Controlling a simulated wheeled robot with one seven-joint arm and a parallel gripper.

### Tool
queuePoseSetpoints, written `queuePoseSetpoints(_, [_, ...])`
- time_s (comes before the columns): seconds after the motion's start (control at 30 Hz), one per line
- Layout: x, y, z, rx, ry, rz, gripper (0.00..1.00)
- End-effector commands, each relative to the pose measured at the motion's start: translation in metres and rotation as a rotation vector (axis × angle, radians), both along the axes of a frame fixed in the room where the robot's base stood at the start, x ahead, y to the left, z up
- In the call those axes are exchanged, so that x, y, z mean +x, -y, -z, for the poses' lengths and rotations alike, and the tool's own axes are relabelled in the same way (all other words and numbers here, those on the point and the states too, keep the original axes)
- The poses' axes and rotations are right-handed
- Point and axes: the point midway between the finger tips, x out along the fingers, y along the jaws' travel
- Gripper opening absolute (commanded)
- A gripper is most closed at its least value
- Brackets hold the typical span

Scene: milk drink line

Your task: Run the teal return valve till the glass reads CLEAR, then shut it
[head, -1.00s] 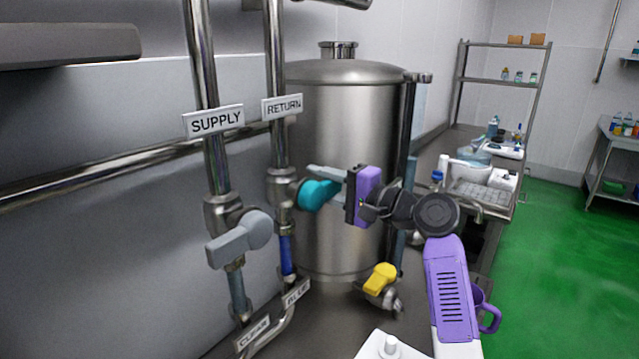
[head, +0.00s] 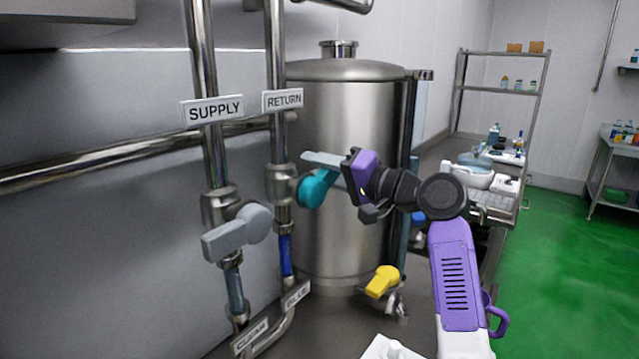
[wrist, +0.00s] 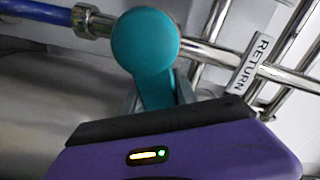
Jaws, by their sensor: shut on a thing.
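The teal return valve (head: 313,190) is on the pipe under the RETURN sign (head: 283,101); its handle points up and right. My gripper (head: 335,168) is shut on that handle, with its fingers on either side. In the wrist view the teal handle (wrist: 150,60) runs down between the fingers, which are partly hidden by my gripper's body. The glass (head: 286,256) below the valve is blue. A tag reading BLUE (head: 297,294) is at its lower end, and a tag reading CLEAR (head: 250,338) is below the supply pipe.
A grey supply valve (head: 238,232) is on the left pipe under the SUPPLY sign (head: 214,110). A steel tank (head: 345,110) stands close behind my gripper. A yellow-handled valve (head: 382,281) is below it. Green floor (head: 570,270) is open to the right.

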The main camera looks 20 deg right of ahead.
Motion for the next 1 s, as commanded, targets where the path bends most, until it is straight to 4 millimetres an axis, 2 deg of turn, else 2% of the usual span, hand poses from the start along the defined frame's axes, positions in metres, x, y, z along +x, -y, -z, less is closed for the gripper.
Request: queuePoseSetpoints(1.0, [-0.024, -0.033, -0.026, -0.747, 0.538, -0.001, 0.0])
